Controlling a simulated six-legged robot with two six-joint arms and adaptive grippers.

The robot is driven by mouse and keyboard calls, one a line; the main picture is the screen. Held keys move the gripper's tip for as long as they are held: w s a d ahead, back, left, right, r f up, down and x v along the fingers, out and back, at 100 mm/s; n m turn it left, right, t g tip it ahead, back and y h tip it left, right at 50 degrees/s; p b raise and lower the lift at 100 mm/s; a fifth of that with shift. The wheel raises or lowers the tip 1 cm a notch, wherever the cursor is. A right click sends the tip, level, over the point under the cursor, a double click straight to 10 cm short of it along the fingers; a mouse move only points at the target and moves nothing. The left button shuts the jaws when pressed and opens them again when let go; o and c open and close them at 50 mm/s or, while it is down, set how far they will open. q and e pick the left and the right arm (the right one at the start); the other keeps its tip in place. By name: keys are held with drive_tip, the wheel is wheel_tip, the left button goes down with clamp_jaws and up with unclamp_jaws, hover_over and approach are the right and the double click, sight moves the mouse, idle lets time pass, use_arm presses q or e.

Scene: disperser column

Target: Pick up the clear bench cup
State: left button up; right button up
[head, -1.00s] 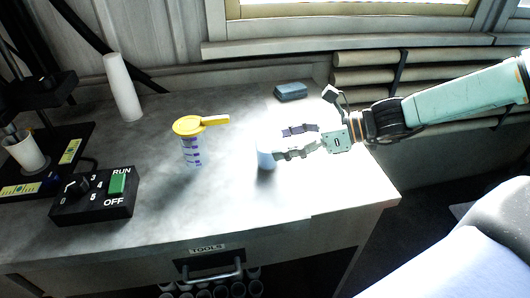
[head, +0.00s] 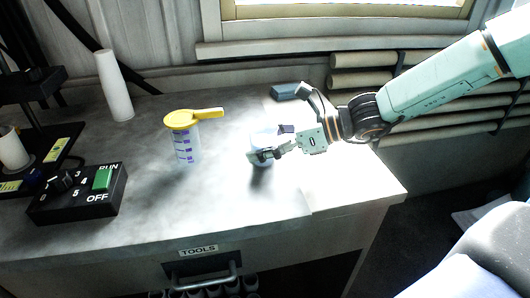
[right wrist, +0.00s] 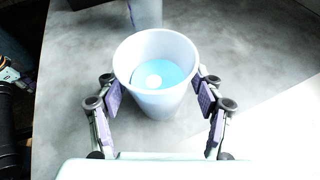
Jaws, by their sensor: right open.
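The clear bench cup (head: 263,148) stands upright on the bench, pale and translucent. In the right wrist view the cup (right wrist: 156,95) shows its open rim, with light blue at its inside bottom. My right gripper (head: 272,143) is at the cup from the right, its fingers open. In the right wrist view the fingers of the gripper (right wrist: 157,88) stand on either side of the cup, close to its walls. I cannot tell whether the pads touch it. My left gripper is not in view.
A measuring cup with a yellow lid (head: 184,140) stands left of the cup. A black control box (head: 78,193) and a white cylinder (head: 114,88) are further left. A blue-grey block (head: 290,91) lies behind. The bench front has a TOOLS drawer (head: 203,268).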

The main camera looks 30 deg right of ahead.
drive_tip(key=shift+f+b+x, duration=0.2)
drive_tip(key=shift+b+x, duration=0.4)
drive_tip(key=shift+x, duration=0.45)
drive_tip(key=shift+w+a+b, duration=0.15)
drive_tip(key=shift+a+b, duration=0.25)
drive_tip(key=shift+a, duration=0.05)
drive_tip(key=shift+w, duration=0.1)
drive_tip(key=c, duration=1.3)
clamp_jaws()
